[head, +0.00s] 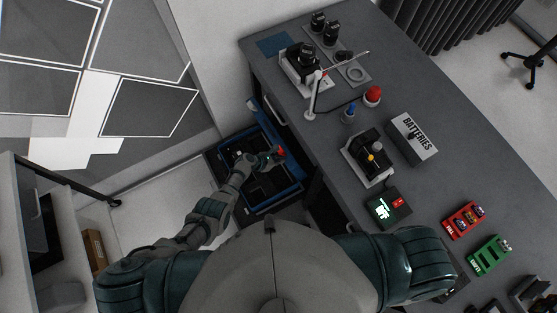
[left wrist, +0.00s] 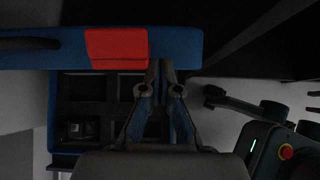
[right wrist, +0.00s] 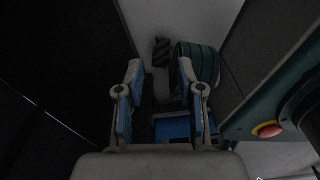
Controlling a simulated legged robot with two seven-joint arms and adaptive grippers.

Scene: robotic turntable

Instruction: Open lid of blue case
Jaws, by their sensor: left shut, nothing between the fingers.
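The blue case (head: 297,188) stands low beside the desk, with dark compartments showing inside. Its blue lid stands raised; in the left wrist view the lid's edge (left wrist: 175,46) crosses the top, with a red latch (left wrist: 117,48) and a dark handle (left wrist: 25,44). My left gripper (head: 274,156) is over the case near the red latch. In the left wrist view its fingertips (left wrist: 161,64) are close together, just below and right of the latch, holding nothing. My right gripper (right wrist: 160,66) is open and empty; the head view hides it.
The grey desk (head: 440,185) holds a batteries box (head: 414,138), a red button (head: 373,94), and red (head: 464,220) and green (head: 490,252) trays. Shelving stands at lower left. Light floor (head: 160,190) is clear left of the case.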

